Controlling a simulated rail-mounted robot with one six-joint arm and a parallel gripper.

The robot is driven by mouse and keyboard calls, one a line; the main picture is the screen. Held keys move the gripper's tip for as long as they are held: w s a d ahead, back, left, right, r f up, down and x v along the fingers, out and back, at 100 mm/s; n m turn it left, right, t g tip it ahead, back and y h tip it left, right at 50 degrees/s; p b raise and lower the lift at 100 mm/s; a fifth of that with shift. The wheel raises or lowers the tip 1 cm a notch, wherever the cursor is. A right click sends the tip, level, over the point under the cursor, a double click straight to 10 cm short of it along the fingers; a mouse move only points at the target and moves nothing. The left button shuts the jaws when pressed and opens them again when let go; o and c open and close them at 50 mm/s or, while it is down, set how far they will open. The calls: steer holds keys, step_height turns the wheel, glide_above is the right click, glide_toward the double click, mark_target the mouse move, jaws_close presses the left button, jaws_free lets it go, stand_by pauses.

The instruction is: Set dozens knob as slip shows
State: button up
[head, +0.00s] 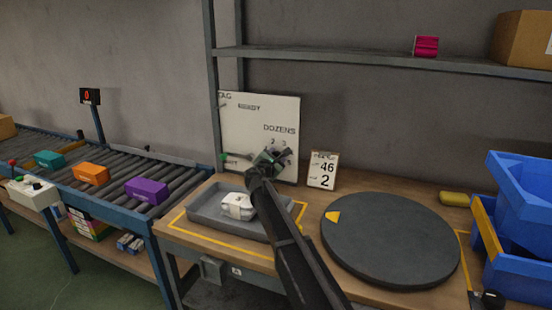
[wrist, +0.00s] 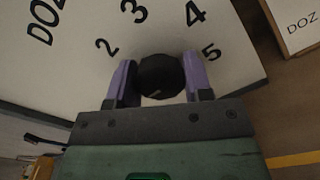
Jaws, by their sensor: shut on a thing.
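The white panel (head: 245,115) leans at the back of the bench, with the word DOZENS and a ring of numbers. In the wrist view the dozens knob (wrist: 160,75) is round and black, with 2, 3, 4 and 5 around it on the panel (wrist: 75,65). My gripper (wrist: 158,72) is shut on the knob, one purple finger on each side. A small light mark shows low on the knob; which number it is set to I cannot tell. In the head view my gripper (head: 270,160) hides the knob. The slip (head: 322,170) right of the panel reads 46 and 2.
A grey tray (head: 205,215) holding a white banded bundle (head: 238,206) sits left of my arm. A dark round turntable (head: 390,240) with a yellow mark lies to the right. Blue bins (head: 518,215) stand at the right edge. A roller conveyor (head: 110,165) carries coloured boxes at left.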

steer(key=m, duration=1.2)
steer(key=shift+m, duration=0.3)
stand_by(0.4)
steer(key=o, duration=0.9)
steer(key=v, duration=1.1)
steer(key=shift+d, duration=0.1)
